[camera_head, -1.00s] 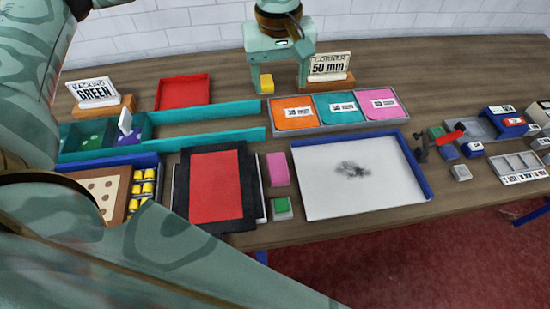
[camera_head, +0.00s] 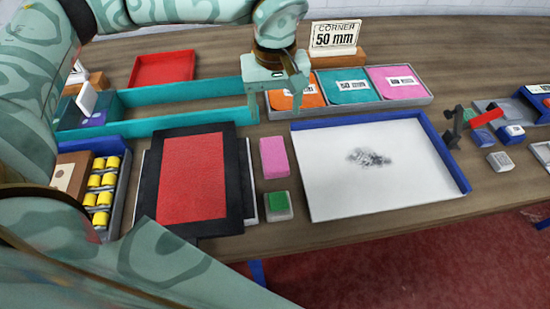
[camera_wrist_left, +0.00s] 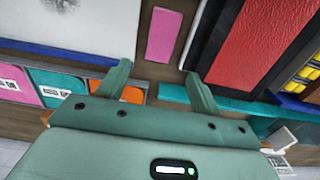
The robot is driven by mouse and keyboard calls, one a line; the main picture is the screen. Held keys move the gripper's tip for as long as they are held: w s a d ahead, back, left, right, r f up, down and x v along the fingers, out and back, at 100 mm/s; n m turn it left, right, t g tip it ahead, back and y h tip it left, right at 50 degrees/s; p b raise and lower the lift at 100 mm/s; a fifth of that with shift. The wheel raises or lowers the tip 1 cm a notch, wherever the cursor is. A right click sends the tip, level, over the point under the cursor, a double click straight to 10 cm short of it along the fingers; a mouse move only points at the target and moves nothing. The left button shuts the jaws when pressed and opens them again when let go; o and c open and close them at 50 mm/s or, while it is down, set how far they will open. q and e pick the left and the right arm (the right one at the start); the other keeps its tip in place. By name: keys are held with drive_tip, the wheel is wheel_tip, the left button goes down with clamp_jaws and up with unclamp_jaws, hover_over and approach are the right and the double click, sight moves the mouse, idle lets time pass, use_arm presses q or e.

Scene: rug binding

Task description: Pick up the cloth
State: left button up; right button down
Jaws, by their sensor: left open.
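A flat pink piece (camera_head: 273,157), which looks like the cloth, lies on the table between the black-framed red panel and the white board. It also shows in the wrist view (camera_wrist_left: 162,35), beyond the fingertips and roughly between their lines. My left gripper (camera_head: 276,114) is open, fingers down, at the left end of the swatch tray, behind the pink piece and apart from it. In the wrist view the fingers (camera_wrist_left: 157,76) are spread with nothing between them. My right gripper is not in view.
A white board (camera_head: 350,190) with a dark smudge has blue edging. The grey tray (camera_head: 425,99) holds orange, teal and pink squares. A green-topped block (camera_head: 278,206) sits in front of the pink piece. A red panel (camera_head: 192,177) lies left; a corner sign (camera_head: 334,38) stands behind.

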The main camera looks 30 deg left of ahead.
use_arm(q)
drive_tip(key=b, duration=0.2)
hover_over(273, 151)
drive_tip(key=f, duration=0.9)
drive_tip(key=shift+d, duration=0.2)
drive_tip(key=f, duration=0.1)
drive_tip(key=f+b, duration=0.1)
drive_tip(key=f, duration=0.3)
drive_tip(key=shift+a+f, duration=0.1)
drive_tip(key=shift+a, duration=0.15)
drive_tip(key=c, duration=0.8)
